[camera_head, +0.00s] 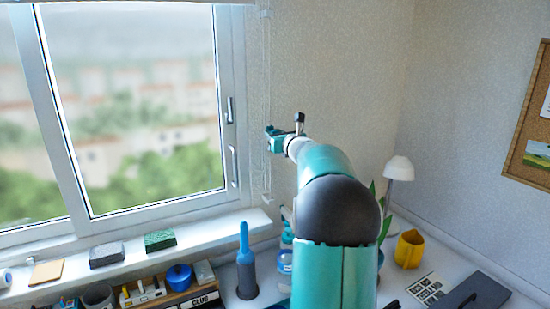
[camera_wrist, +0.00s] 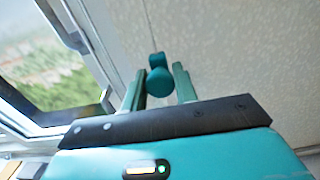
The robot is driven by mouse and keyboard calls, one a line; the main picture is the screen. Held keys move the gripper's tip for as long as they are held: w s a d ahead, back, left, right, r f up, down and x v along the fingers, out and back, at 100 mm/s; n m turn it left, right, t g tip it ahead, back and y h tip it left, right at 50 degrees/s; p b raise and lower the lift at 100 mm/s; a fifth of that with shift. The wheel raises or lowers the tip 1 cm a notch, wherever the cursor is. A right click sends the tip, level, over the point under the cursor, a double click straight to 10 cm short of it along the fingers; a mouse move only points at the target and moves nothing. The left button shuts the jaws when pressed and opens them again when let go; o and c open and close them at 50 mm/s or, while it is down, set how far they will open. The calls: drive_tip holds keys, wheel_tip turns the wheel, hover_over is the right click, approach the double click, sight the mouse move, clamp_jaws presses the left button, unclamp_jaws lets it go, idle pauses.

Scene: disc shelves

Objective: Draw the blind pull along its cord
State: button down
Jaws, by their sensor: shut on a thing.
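The blind pull (camera_wrist: 158,80) is a teal, rounded knob between my fingers in the wrist view, with a second rounded teal part just beyond it. My gripper (camera_wrist: 160,84) is shut on the pull, one finger on each side. In the head view my gripper (camera_head: 272,138) is beside the window frame, at the cord; the pull cannot be told apart from the teal fingers there. The pale, thin cord (camera_head: 264,75) hangs by the right edge of the window and runs up and down past my gripper.
The window (camera_head: 140,110) with its handle (camera_head: 230,110) is left of my gripper. The wall to the right is bare near my gripper.

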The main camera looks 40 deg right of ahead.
sight(275, 131)
wheel_tip(275, 131, up, 6)
drive_tip(key=shift+r, duration=0.1)
idle(0.4)
drive_tip(key=c, duration=1.1)
unclamp_jaws()
drive_tip(key=shift+s, duration=0.1)
drive_tip(key=shift+c, duration=0.2)
drive_tip(key=shift+f, duration=0.2)
drive_tip(key=v, duration=1.3)
drive_tip(key=shift+s, duration=0.25)
drive_tip(key=shift+a, duration=0.15)
